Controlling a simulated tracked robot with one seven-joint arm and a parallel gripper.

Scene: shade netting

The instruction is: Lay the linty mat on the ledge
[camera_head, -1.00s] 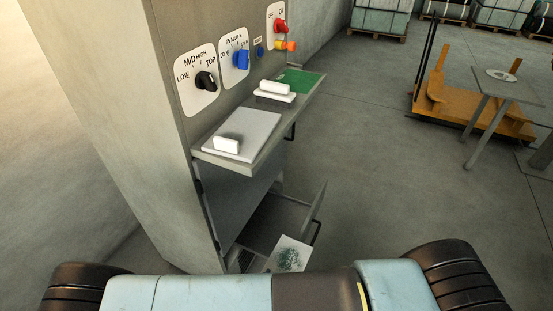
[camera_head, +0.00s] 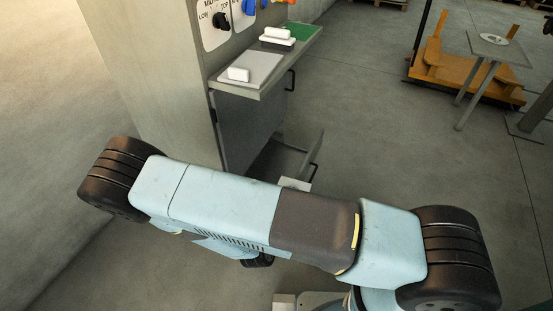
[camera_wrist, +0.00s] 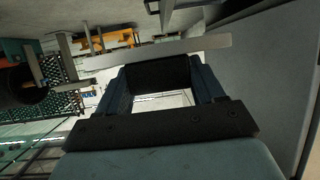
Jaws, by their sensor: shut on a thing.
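The ledge (camera_head: 289,60) juts from the grey pillar in the head view, above an open drawer. The linty mat (camera_head: 295,184) shows there only as a small pale piece behind my arm, by the drawer; the rest of it is hidden. In the wrist view my gripper (camera_wrist: 160,72) is shut at the inner end of a thin pale strip, which looks like the mat (camera_wrist: 195,44) seen nearly edge-on. Its linty face does not show now. My gripper is hidden behind my arm in the head view, below the ledge.
On the ledge are a grey pad (camera_head: 250,68) with a white block (camera_head: 238,74), another white block (camera_head: 277,35) and a green patch (camera_head: 298,31). The open drawer (camera_head: 282,160) stands below. An orange trolley (camera_head: 465,75) and grey table (camera_head: 498,48) are far right.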

